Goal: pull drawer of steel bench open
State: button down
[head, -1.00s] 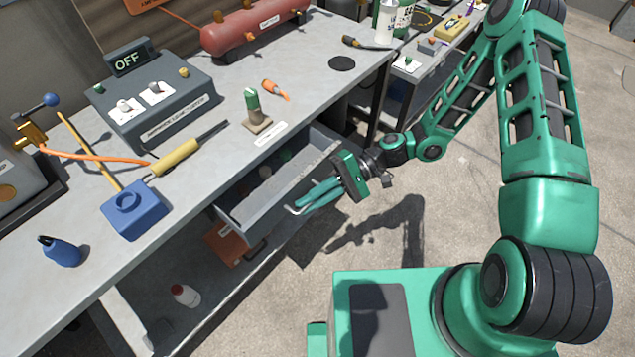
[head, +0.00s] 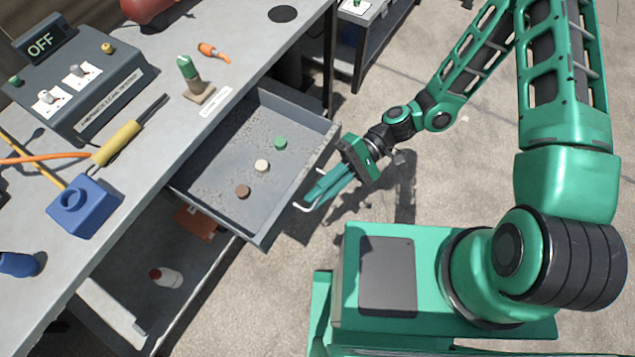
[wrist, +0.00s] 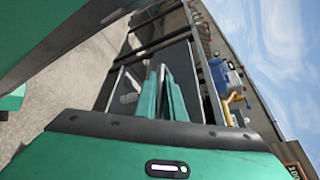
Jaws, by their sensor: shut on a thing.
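The steel bench (head: 240,60) runs diagonally across the left of the head view. Its grey drawer (head: 215,160) stands well out from under the bench top, and its inside is visible. A green, a cream and a brown round piece lie in it. My gripper (head: 308,200) is at the drawer's front, shut on the pale bar handle (head: 301,207). In the wrist view the green fingers (wrist: 165,90) are close together against the drawer front; the handle is mostly hidden there.
On the bench top are the grey OFF box (head: 80,85), a blue block (head: 83,207), a yellow-handled tool (head: 117,143) and a green-topped piece on a stand (head: 190,75). A red-capped bottle (head: 165,277) is on the lower shelf. Concrete floor is clear beyond my gripper.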

jog(key=shift+w, duration=0.25)
jog(key=c, duration=1.8)
grip_release()
jog(key=shift+c, duration=0.2)
jog(key=shift+d, duration=0.1)
jog(key=v, duration=1)
jog(key=shift+w+d, duration=0.25)
jog(key=shift+d, duration=0.05)
jog(key=shift+r, duration=0.1)
